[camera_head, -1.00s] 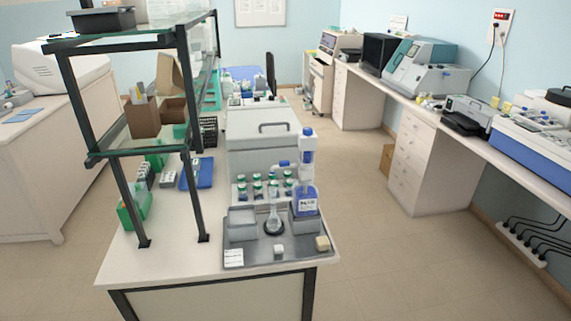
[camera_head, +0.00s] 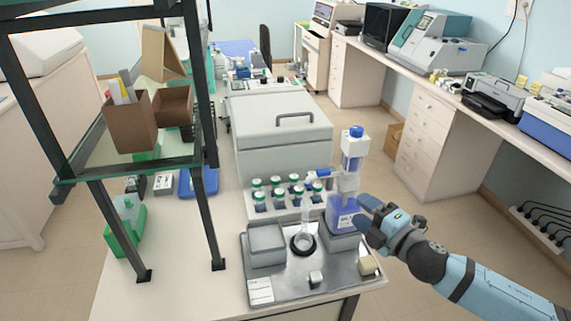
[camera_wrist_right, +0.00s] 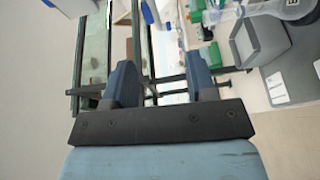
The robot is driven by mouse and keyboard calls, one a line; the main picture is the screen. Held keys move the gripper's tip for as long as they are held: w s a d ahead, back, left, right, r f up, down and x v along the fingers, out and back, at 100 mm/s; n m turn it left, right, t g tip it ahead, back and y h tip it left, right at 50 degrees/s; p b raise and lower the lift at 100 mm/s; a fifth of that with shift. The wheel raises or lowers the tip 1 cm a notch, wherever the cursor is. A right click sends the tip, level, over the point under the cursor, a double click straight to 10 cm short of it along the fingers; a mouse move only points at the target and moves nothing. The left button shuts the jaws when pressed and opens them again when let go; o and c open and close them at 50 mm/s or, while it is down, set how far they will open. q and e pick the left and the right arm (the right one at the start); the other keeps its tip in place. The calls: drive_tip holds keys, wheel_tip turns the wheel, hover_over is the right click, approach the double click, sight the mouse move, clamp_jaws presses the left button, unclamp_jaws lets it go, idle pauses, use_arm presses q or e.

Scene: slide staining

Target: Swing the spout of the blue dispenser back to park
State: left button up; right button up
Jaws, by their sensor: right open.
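The blue dispenser (camera_head: 341,214) is a bottle of blue liquid with a white pump column and blue cap, standing upright on a grey block at the tray's back right. Its spout (camera_head: 318,174) points left, toward the glass flask (camera_head: 305,236) in a dark ring. My right gripper (camera_head: 364,212) is open beside the bottle's right side, below the spout's height; I cannot tell whether it touches. In the right wrist view the open jaws (camera_wrist_right: 161,84) have nothing held between them. My left gripper is not in view.
A metal tray (camera_head: 318,288) carries the dispenser, flask, a grey box (camera_head: 266,244) and small blocks. A rack of green-capped bottles (camera_head: 285,209) stands behind it. A large grey lidded box (camera_head: 283,140) is farther back. A black-framed shelf (camera_head: 196,110) stands left.

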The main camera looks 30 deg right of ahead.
sight(323, 177)
drive_tip(key=shift+n, duration=0.3)
drive_tip(key=w+p, duration=0.1)
drive_tip(key=w, duration=0.3)
drive_tip(key=w+a+p, duration=0.1)
drive_tip(key=w, duration=0.3)
drive_tip(key=w+a+r+p, duration=0.1)
drive_tip(key=w, duration=0.3)
drive_tip(key=shift+w+a+r, duration=0.1)
drive_tip(key=shift+w, duration=0.15)
drive_tip(key=shift+w+a+p, duration=0.1)
drive_tip(key=shift+w+p, duration=0.25)
drive_tip(key=shift+w, duration=0.25)
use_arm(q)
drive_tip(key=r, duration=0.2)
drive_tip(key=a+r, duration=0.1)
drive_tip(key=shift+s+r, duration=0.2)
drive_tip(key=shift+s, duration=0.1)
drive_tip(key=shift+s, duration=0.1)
use_arm(e)
drive_tip(key=shift+c, duration=0.5)
clamp_jaws()
